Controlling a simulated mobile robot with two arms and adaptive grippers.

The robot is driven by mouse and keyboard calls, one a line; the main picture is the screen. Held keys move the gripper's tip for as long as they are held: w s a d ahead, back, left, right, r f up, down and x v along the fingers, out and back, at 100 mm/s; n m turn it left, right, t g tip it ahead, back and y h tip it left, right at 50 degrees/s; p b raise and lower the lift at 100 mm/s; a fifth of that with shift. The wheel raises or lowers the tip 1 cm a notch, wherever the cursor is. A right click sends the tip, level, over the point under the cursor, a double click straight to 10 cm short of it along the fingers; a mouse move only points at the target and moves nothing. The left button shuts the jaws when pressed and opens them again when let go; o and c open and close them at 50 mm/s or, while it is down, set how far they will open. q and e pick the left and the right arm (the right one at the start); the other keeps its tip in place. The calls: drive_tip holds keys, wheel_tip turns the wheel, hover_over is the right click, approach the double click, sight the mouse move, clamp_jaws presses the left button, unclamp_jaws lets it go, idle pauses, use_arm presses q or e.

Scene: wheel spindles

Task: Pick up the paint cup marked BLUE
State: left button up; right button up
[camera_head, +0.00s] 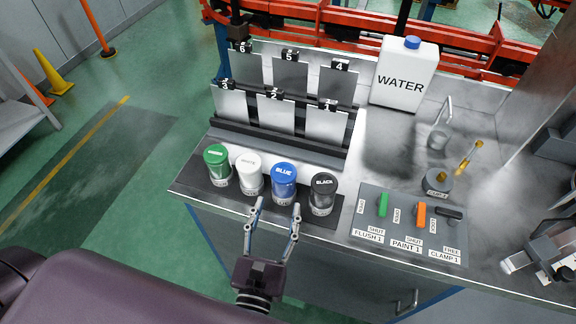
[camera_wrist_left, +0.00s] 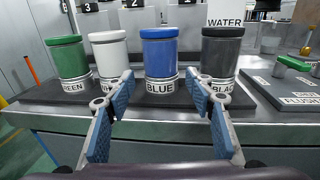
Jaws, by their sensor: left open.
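The paint cup marked BLUE (camera_head: 284,184) has a blue lid and stands upright on a dark mat near the counter's front edge, third from the left in a row of cups. It also shows in the left wrist view (camera_wrist_left: 160,55), just beyond the fingertips. My left gripper (camera_head: 273,207) is open and empty in front of the BLUE cup, with its fingers pointing at it. In the left wrist view its fingers (camera_wrist_left: 162,82) lie either side of the BLUE label. My right gripper is not in view.
A green cup (camera_head: 217,166) and a white cup (camera_head: 249,175) stand left of BLUE, and the BLACK cup (camera_head: 323,194) stands close on its right. Behind is a rack of numbered panels (camera_head: 290,80). A switch panel (camera_head: 410,222) and WATER container (camera_head: 404,75) are to the right.

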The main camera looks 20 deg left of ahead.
sight(281, 194)
use_arm(q)
drive_tip(key=w+p, duration=0.1)
drive_tip(key=w, duration=0.1)
drive_tip(key=w+r+p, duration=0.1)
drive_tip(key=w, duration=0.1)
drive_tip(key=shift+w+a+r+p, duration=0.15)
drive_tip(key=shift+w+p, duration=0.15)
drive_tip(key=shift+p, duration=0.1)
drive_tip(key=shift+w+a+f, duration=0.1)
drive_tip(key=shift+w+f, duration=0.05)
drive_tip(key=shift+w, duration=0.45)
drive_tip(key=shift+w+f, duration=0.15)
drive_tip(key=shift+w, duration=0.55)
drive_tip(key=c, duration=1.2)
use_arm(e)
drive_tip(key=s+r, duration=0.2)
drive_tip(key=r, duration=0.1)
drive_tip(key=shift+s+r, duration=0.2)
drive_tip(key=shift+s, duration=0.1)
use_arm(q)
drive_tip(key=shift+r+p, duration=0.15)
drive_tip(key=shift+p, duration=0.15)
